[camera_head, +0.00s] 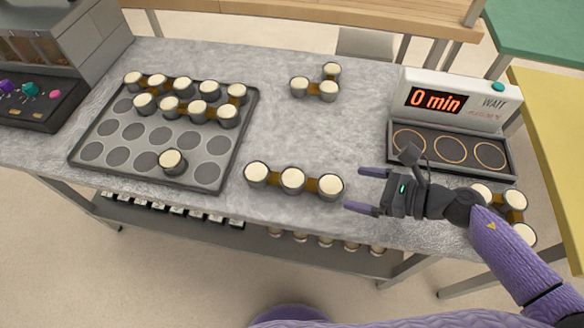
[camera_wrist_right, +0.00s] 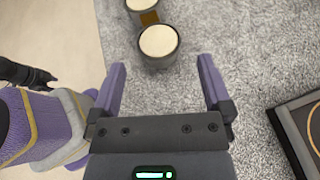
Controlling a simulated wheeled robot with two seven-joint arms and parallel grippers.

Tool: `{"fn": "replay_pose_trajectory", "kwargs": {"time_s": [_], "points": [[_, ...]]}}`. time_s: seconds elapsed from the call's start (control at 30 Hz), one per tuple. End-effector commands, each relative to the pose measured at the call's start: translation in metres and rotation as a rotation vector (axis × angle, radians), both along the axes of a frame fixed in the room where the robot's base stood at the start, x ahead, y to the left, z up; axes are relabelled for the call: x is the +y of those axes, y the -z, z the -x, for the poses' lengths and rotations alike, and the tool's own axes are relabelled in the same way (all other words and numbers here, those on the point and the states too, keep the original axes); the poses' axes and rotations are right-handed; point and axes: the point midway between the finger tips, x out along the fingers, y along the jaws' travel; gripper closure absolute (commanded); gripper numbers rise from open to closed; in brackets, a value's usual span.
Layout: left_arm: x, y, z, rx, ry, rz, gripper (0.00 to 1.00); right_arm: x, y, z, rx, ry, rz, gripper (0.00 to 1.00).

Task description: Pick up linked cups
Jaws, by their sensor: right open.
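My right gripper (camera_head: 366,190) is open and empty, pointing left above the grey counter. A straight row of three linked cups (camera_head: 292,180), cream-topped with brown links, stands just left of its fingertips. In the right wrist view the row's end cup (camera_wrist_right: 158,42) is ahead of the open fingers (camera_wrist_right: 160,88), apart from them. An L-shaped linked set (camera_head: 327,89) stands at the back. Another linked set (camera_head: 515,198) is at the right, partly hidden by my right arm. More linked cups (camera_head: 198,108) and a single cup (camera_head: 172,161) are in the tray. My left gripper is not clearly in view.
The dark tray (camera_head: 246,125) with round wells covers the counter's left part. A machine (camera_head: 455,97) reading "0 min" with three ringed spots stands right, behind my gripper. The counter's middle (camera_head: 290,130) is clear. A lower shelf (camera_head: 275,245) holds more cups.

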Motion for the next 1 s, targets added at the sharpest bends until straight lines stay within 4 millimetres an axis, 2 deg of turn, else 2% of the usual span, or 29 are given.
{"fn": "replay_pose_trajectory", "kwargs": {"time_s": [0.33, 0.6, 0.67, 1.0], "points": [[0.002, 0.007, 0.009, 0.018, 0.001, -0.003, 0.41, 0.048, 0.027, -0.028, 0.001, 0.001, -0.003, 0.00], [0.003, 0.007, 0.009, 0.019, 0.001, -0.006, 0.41, 0.054, 0.029, -0.031, 0.001, 0.002, -0.001, 0.00], [0.003, 0.007, 0.009, 0.019, 0.000, -0.007, 0.41, 0.054, 0.029, -0.031, 0.001, 0.002, -0.001, 0.11], [0.004, 0.007, 0.007, 0.016, 0.001, -0.007, 0.41, 0.053, 0.029, -0.031, 0.002, 0.002, -0.001, 0.83]]}}
